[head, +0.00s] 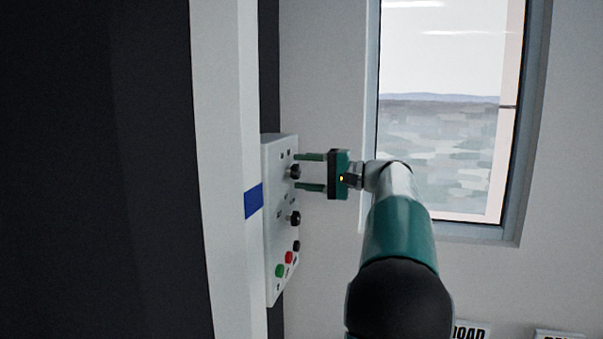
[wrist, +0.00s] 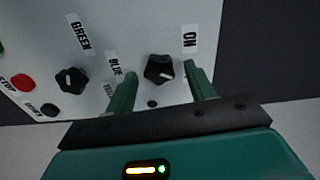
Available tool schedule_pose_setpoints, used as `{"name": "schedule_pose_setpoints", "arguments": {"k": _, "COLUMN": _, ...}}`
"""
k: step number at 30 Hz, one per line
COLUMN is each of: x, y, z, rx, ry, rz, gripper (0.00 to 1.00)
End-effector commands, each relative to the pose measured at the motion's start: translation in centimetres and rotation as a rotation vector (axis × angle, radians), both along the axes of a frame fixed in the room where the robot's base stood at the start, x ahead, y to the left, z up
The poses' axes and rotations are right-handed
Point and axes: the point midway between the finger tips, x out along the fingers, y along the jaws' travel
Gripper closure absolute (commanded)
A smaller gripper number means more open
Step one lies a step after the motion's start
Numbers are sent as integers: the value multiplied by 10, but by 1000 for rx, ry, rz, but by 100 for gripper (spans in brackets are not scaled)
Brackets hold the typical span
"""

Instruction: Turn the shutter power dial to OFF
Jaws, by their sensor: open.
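A pale grey control box (head: 275,225) is mounted on the wall post in the head view. Its upper black dial (head: 294,171) also shows in the wrist view (wrist: 158,70), beside an "ON" label (wrist: 190,39). This appears to be the power dial; a small white mark shows on its lower right part. I cannot read an OFF label. My gripper (head: 298,172) is open, with one green finger on each side of this dial. In the wrist view the gripper (wrist: 160,72) straddles it, the right finger closer; contact cannot be told.
A second black dial (wrist: 69,80) sits near "GREEN" and "BLUE" labels. Red (head: 289,257), green (head: 280,271) and black (head: 296,246) buttons are lower on the box. A window (head: 440,60) is behind my arm. The space right of the box is free apart from my arm.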

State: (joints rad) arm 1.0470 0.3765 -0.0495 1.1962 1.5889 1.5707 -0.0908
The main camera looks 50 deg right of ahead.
Motion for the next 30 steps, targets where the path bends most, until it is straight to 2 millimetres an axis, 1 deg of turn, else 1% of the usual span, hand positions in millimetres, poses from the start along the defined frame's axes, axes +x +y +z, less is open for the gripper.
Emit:
{"name": "schedule_pose_setpoints", "arguments": {"k": 12, "x": -79, "y": -42, "z": 0, "rx": 0, "ry": 1, "rz": -4, "gripper": 46}}
{"name": "schedule_pose_setpoints", "arguments": {"k": 15, "x": -95, "y": -50, "z": 0, "rx": 0, "ry": 1, "rz": -3, "gripper": 46}}
{"name": "schedule_pose_setpoints", "arguments": {"k": 18, "x": -105, "y": -55, "z": 0, "rx": 1, "ry": 0, "rz": -1, "gripper": 46}}
{"name": "schedule_pose_setpoints", "arguments": {"k": 21, "x": -111, "y": -57, "z": 0, "rx": 0, "ry": 0, "rz": 0, "gripper": 46}}
{"name": "schedule_pose_setpoints", "arguments": {"k": 30, "x": -113, "y": -58, "z": 0, "rx": 0, "ry": 0, "rz": 2, "gripper": 46}}
